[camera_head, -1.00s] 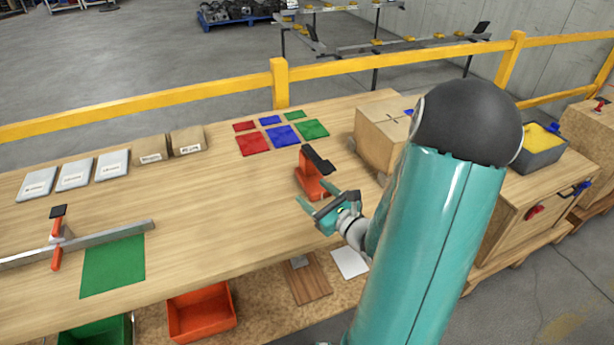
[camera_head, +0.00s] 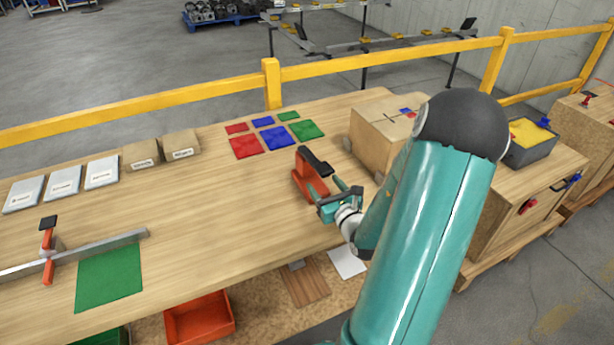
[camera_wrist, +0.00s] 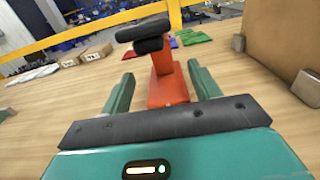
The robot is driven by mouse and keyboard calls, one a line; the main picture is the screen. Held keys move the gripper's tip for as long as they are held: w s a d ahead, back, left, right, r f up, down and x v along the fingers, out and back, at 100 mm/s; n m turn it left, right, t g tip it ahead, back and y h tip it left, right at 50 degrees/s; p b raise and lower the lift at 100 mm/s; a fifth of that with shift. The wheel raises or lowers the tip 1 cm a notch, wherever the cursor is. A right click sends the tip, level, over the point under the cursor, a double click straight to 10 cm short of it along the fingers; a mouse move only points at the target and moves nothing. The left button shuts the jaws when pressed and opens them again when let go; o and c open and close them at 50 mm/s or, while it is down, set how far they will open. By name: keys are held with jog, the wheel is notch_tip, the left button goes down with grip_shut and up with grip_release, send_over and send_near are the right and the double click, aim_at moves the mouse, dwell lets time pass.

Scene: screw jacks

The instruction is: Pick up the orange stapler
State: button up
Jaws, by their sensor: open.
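The orange stapler (camera_head: 309,178), with a black top part, stands on the wooden bench near its middle. In the wrist view the stapler (camera_wrist: 168,88) is between the two teal fingers, its black end pointing towards the upper left. My gripper (camera_head: 333,188) is open, just at the near right side of the stapler. Whether a finger touches the stapler is not clear.
Red, blue and green squares (camera_head: 268,137) lie beyond the stapler. A metal bar with an orange clamp (camera_head: 48,250) lies at left.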

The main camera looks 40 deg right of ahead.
aim_at(310, 180)
jog(key=x, duration=0.3)
jog(key=shift+w, duration=0.1)
jog(key=shift+w+d+r, duration=0.1)
jog(key=shift+w+d, duration=0.1)
jog(key=shift+w, duration=0.25)
jog(key=x, duration=0.5)
jog(key=shift+w, duration=0.15)
grip_shut()
jog(key=shift+r, duration=0.1)
